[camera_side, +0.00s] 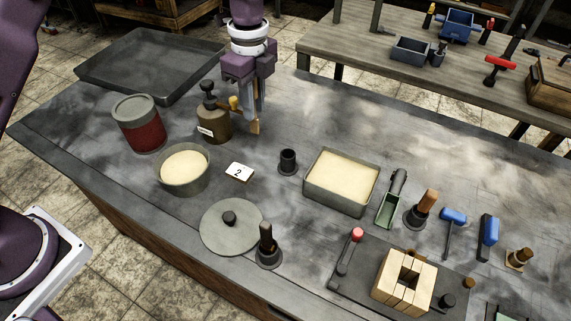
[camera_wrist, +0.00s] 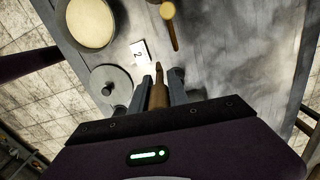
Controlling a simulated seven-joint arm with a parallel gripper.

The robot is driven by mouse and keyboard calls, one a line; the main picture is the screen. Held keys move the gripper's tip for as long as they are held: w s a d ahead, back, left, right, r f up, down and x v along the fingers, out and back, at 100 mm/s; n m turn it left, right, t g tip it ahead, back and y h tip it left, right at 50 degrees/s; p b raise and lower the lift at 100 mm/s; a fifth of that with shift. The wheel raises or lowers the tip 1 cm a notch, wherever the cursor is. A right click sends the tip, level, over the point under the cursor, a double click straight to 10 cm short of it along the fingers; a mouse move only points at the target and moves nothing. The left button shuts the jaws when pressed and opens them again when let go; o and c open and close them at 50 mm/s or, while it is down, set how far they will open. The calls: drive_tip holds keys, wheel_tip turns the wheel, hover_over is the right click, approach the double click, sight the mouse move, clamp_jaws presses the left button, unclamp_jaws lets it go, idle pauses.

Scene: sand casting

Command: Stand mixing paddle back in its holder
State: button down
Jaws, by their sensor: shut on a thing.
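My gripper (camera_side: 256,112) is shut on the wooden mixing paddle (camera_side: 255,127) and hangs over the back of the bench, right of the brown jar. The paddle's brown lower end shows below the fingers. In the wrist view, the brown paddle (camera_wrist: 158,94) stands between the two fingers. A small dark open cup (camera_side: 288,160), which looks like the holder, stands upright on the bench. It is to the lower right of the paddle, apart from it, and appears empty.
The brown jar (camera_side: 214,125) stands close left of my gripper. A card marked 2 (camera_side: 239,172) lies left of the cup, and a sand-filled box (camera_side: 340,182) stands right of it. A sand bowl (camera_side: 183,170) and round lid (camera_side: 230,228) are nearer the front.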

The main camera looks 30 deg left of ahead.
drive_tip(key=w+d, duration=0.2)
drive_tip(key=d, duration=0.5)
drive_tip(key=shift+m, duration=0.4)
wheel_tip(320, 180, down, 10)
drive_tip(key=shift+w+d+f, duration=0.1)
drive_tip(key=shift+f, duration=0.1)
drive_tip(key=c, duration=1.3)
unclamp_jaws()
drive_tip(key=shift+o, duration=0.2)
wheel_tip(320, 180, up, 12)
drive_tip(key=shift+r, duration=0.2)
